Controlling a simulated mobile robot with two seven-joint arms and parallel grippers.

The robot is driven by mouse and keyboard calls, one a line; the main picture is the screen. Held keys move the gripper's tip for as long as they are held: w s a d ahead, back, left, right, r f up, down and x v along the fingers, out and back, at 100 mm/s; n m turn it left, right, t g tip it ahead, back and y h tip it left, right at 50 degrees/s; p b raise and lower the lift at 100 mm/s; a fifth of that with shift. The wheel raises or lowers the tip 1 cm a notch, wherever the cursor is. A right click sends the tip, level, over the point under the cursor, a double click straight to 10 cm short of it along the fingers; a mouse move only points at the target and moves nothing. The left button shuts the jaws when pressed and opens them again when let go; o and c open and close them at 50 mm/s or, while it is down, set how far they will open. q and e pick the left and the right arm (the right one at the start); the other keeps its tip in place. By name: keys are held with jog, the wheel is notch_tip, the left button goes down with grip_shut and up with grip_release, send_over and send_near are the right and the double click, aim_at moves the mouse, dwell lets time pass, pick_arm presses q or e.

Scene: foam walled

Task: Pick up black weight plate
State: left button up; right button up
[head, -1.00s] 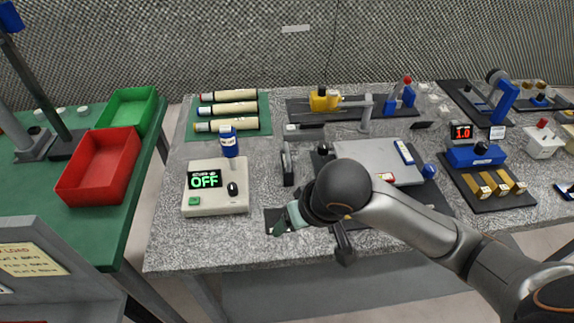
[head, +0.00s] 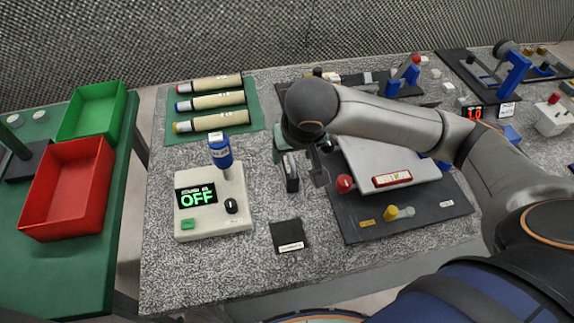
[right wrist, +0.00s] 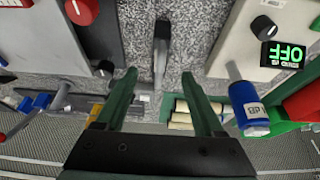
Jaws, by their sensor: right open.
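A dark, narrow upright piece (head: 291,172), seen nearly edge-on, stands on the speckled bench; it looks like the black weight plate, though its full shape is hard to tell. In the right wrist view the same dark piece (right wrist: 161,48) lies ahead, between the lines of the two fingers. My right gripper (head: 299,163) is at this piece in the head view, partly hidden by my wrist. Its green fingers (right wrist: 163,82) are apart with nothing between the tips. My left gripper is not in view.
A small black labelled pad (head: 287,236) lies in front. A black board (head: 354,232) with a grey plate and red knob is close on the right. Red bin (head: 68,188) at far left.

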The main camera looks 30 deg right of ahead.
aim_at(291, 175)
jog(key=x, duration=0.8)
jog(key=shift+w+d+f+b, duration=0.1)
jog(key=shift+w+f+b, duration=0.15)
jog(key=shift+b, duration=0.05)
grip_shut()
dwell(1.0)
jog(key=shift+w+r, duration=0.1)
jog(key=shift+r, duration=0.1)
